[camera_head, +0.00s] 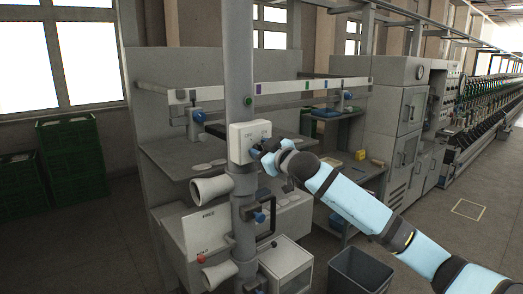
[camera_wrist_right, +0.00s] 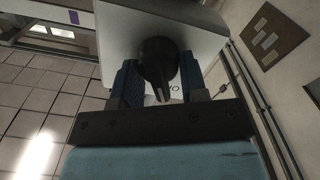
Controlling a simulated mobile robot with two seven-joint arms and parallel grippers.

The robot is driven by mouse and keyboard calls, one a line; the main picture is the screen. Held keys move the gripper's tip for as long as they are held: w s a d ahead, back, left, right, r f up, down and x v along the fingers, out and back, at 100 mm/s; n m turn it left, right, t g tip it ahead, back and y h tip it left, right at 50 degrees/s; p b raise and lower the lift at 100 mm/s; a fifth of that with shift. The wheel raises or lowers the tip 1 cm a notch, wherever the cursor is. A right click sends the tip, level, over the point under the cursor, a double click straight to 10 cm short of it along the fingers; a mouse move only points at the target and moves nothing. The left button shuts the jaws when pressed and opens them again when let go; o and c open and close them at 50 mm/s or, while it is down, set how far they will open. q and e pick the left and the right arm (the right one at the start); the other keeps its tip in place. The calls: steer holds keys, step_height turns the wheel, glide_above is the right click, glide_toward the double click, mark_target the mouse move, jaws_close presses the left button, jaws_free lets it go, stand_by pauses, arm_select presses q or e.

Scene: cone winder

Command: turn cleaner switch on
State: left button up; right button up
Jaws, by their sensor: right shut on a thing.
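The cleaner switch is a white box (camera_head: 243,135) on the grey column, with small lettering that seems to read OFF and ON. In the right wrist view the box (camera_wrist_right: 203,43) carries a round black knob (camera_wrist_right: 158,62) with a pointer ridge. My right gripper (camera_head: 264,147) is at the lower right of the box in the head view. In the wrist view its two blue fingers (camera_wrist_right: 158,80) stand on either side of the knob, shut on it. The fingers and knob hide part of the lettering. My left gripper is in neither view.
A grey column (camera_head: 240,60) rises in front of the winder, with a green button (camera_head: 248,100) above the box. White funnels (camera_head: 211,188) stick out below it. A dark bin (camera_head: 360,270) stands on the floor at lower right.

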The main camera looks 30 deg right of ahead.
steer(key=m+p, duration=0.1)
steer(key=m, duration=0.2)
steer(key=m+p, duration=0.1)
steer(key=m, duration=0.1)
steer(key=shift+d+r+m, duration=0.2)
steer(key=shift+m, duration=0.2)
steer(key=m+p, duration=0.1)
steer(key=m, duration=0.1)
steer(key=shift+d+m, duration=0.1)
steer(key=shift+m, duration=0.2)
steer(key=shift+f+m+p, duration=0.1)
steer(key=shift+m+p, duration=0.2)
steer(key=shift+m, duration=0.3)
steer(key=shift+d+m, duration=0.1)
steer(key=shift+m, duration=0.9)
steer(key=o, duration=0.8)
steer(key=shift+o, duration=0.2)
steer(key=shift+w, duration=0.1)
steer(key=shift+f, duration=0.1)
